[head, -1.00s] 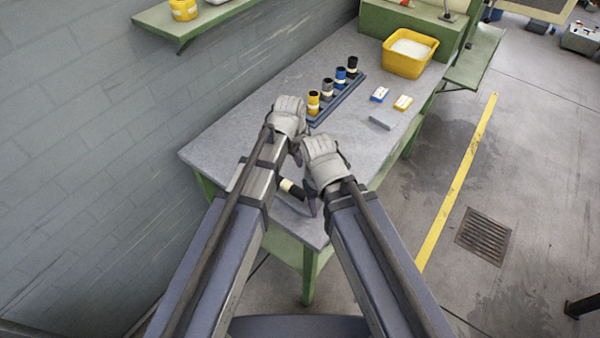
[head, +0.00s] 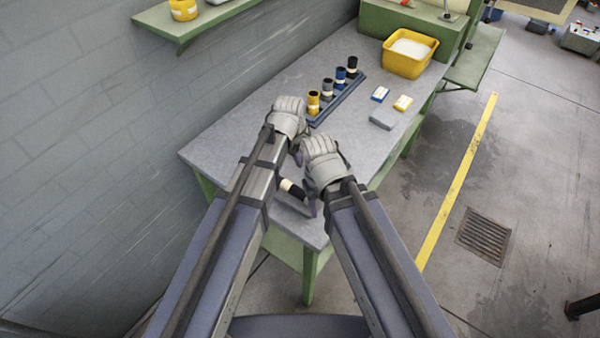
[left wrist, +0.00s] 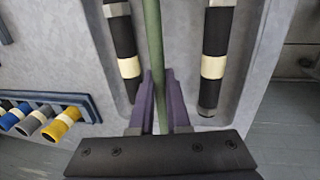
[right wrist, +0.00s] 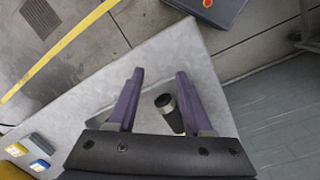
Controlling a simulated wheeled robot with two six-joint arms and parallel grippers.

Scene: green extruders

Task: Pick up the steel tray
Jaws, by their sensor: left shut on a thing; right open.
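The steel tray (left wrist: 240,60) is a grey, shallow tray holding black cylinders with cream bands in the left wrist view. A green bar (left wrist: 153,40) runs lengthwise between two of them. My left gripper (left wrist: 158,80) is shut on this green bar, one purple finger on each side. In the head view my left gripper (head: 296,150) and arm hide most of the tray; one black cylinder (head: 291,188) shows between my arms. My right gripper (right wrist: 158,75) is open over the bench corner, with a dark, steel-ended cylinder (right wrist: 168,108) visible between its fingers.
A dark rack (head: 337,103) with several coloured cylinders stands beyond my grippers on the bench (head: 240,125). A yellow bin (head: 408,62), two small boxes (head: 380,94) (head: 403,103) and a grey block (head: 383,119) lie to the right. A wall is close on the left.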

